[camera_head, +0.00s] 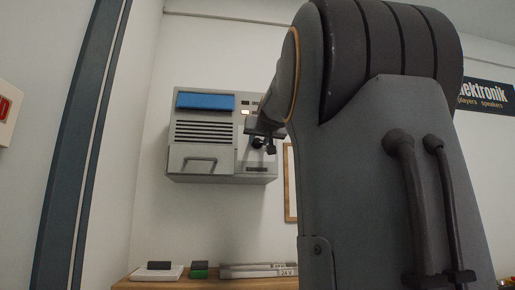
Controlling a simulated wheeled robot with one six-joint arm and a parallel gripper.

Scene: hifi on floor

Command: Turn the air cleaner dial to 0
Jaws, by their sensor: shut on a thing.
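The air cleaner (202,158) is a grey box fixed to the white wall, left of centre. It has a blue strip at the top, dark slots in the middle and a handled front panel below. Its dial (257,143) is a small dark knob at the right of the front, mostly hidden. My gripper (265,142) is at the dial and shut on it. My arm covers much of the right side. The dial's marks and its setting are too small to read.
A wooden shelf (140,284) below the air cleaner holds small dark and green blocks (199,270) and flat boxes (258,270). A dark metal post (80,130) stands at the left. A wooden frame (290,185) hangs right of the air cleaner.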

